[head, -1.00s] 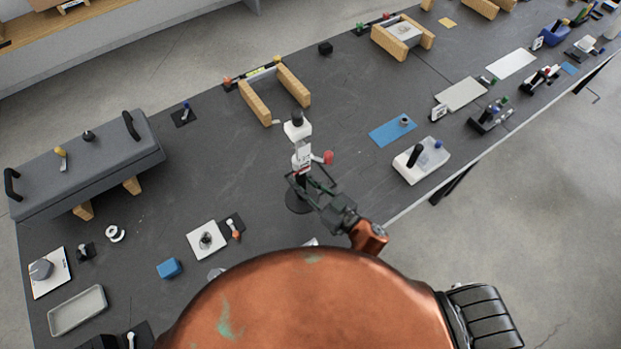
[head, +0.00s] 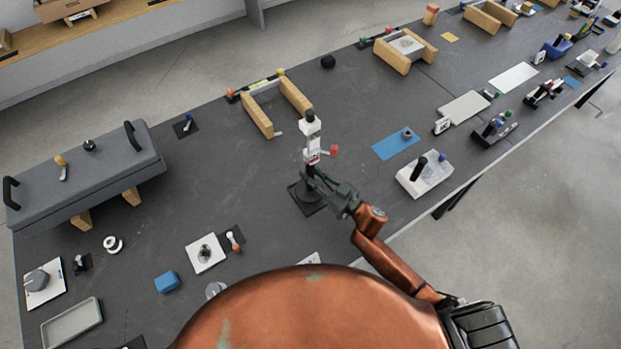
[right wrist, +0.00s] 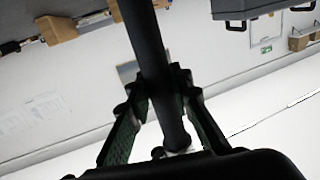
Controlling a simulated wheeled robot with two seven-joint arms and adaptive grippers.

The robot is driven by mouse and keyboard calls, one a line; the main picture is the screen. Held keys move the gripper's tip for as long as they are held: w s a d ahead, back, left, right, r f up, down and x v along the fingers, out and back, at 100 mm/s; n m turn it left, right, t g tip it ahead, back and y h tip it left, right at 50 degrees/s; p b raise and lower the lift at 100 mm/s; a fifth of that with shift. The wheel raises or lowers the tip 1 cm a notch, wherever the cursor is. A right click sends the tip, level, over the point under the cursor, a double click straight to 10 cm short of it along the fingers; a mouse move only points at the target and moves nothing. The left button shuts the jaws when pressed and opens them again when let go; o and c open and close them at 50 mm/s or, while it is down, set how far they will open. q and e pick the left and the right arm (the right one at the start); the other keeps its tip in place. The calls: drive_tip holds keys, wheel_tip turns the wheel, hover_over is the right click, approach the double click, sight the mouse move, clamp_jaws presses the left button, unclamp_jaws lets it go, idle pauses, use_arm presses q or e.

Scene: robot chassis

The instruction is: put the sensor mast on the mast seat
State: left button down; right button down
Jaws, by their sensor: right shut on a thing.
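The sensor mast (head: 312,140) is an upright post with a black top, white body parts and a small red piece at its side. My right gripper (head: 314,178) is shut around its lower dark part in the head view. In the right wrist view, the fingers (right wrist: 160,105) close on a dark pole (right wrist: 150,50). A dark square plate (head: 306,199) shows under the mast; I cannot tell whether they touch. I cannot identify the mast seat with certainty. A grey chassis-like block (head: 75,195) with two black handles stands on wooden supports at left. My left gripper is not in view.
A wooden-sided frame (head: 258,117) stands behind the mast. A white block with a black peg (head: 425,182) and a blue mat (head: 395,146) lie to its right. A white square plate (head: 196,262) and a blue block (head: 167,282) are at front left.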

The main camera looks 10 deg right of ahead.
drive_tip(key=shift+w+f+b, duration=0.2)
drive_tip(key=shift+f+b, duration=0.1)
drive_tip(key=shift+f, duration=1.3)
drive_tip(key=shift+f, duration=0.15)
drive_tip(key=c, duration=1.7)
unclamp_jaws()
drive_tip(key=shift+f, duration=0.15)
drive_tip(key=shift+c, duration=0.2)
drive_tip(key=shift+s+d, duration=0.15)
drive_tip(key=v, duration=1.1)
drive_tip(key=shift+s+d, duration=0.25)
